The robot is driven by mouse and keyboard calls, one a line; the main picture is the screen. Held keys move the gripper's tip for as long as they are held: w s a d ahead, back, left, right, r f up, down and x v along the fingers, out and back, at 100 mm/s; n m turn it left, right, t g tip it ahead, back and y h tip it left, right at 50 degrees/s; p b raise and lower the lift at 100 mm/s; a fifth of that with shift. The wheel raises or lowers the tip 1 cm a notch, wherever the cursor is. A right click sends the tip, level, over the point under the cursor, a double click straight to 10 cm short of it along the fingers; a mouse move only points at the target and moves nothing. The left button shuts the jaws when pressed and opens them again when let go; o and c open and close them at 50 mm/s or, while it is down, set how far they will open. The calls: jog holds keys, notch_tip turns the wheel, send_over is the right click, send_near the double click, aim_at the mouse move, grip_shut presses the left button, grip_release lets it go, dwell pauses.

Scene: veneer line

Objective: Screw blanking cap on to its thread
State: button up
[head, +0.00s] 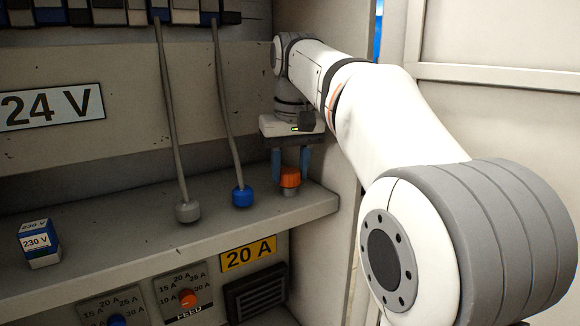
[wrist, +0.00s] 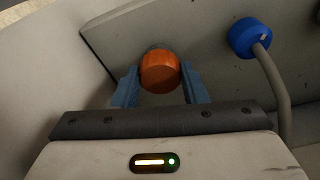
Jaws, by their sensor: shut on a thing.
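The orange blanking cap (head: 290,178) is at the right end of the grey shelf, on top of a short grey stub that is its thread (head: 289,191). My gripper (head: 291,176) comes down from above with its blue fingers on either side of the cap, shut on it. The wrist view shows the orange cap (wrist: 159,72) between the two blue fingertips (wrist: 160,80). A bit of grey shows behind the cap there. How far the cap sits down on the thread cannot be told.
A blue plug (head: 242,196) and a grey plug (head: 188,211) on hanging cables stand on the shelf (head: 120,235) to the left. A 230 V box (head: 38,243) lies farther left. A cabinet wall (head: 345,150) is close on the right.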

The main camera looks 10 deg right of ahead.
jog(key=shift+d+f+b, duration=0.1)
jog(key=shift+f+b, duration=0.5)
jog(key=shift+f, duration=0.35)
dwell(0.5)
